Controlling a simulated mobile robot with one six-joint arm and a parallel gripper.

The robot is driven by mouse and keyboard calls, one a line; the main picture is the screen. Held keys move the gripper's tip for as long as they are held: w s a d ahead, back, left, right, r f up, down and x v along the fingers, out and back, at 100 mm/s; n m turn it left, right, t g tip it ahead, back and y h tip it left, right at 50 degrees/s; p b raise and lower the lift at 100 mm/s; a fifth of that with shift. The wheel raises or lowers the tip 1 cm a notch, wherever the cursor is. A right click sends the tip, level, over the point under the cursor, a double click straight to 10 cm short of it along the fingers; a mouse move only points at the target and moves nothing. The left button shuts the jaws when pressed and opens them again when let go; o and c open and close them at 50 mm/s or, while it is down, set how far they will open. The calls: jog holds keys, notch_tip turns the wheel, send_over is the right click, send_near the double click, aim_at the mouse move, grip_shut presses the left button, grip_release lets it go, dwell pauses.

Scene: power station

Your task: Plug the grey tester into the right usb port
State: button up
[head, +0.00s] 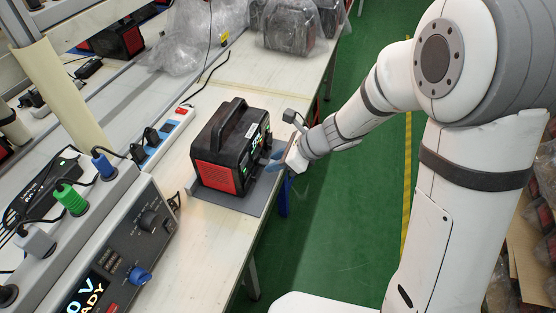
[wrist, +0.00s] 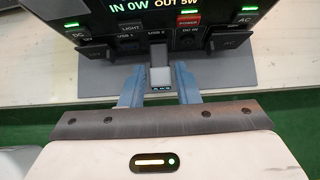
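The grey tester (wrist: 161,77) is a small block with a lit strip on its near end. The port marked USB 1 (wrist: 125,45) is to the left. The black and red power station (head: 232,150) reads IN 0W, OUT 5W. In the head view my gripper (head: 278,162) is at its front.
The power station stands on a grey mat (head: 228,198) near the bench edge. A power strip (head: 165,140) lies behind it. A control panel with a blue knob (head: 139,275) is at the lower left. Wrapped items (head: 290,25) lie farther along the bench. Green floor is open to the right.

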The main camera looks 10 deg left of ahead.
jog(key=o, duration=0.4)
jog(key=shift+c, duration=0.2)
jog(key=p+v, duration=0.1)
jog(key=v, duration=0.7)
jog(key=shift+p, duration=0.3)
jog(key=shift+a, duration=0.1)
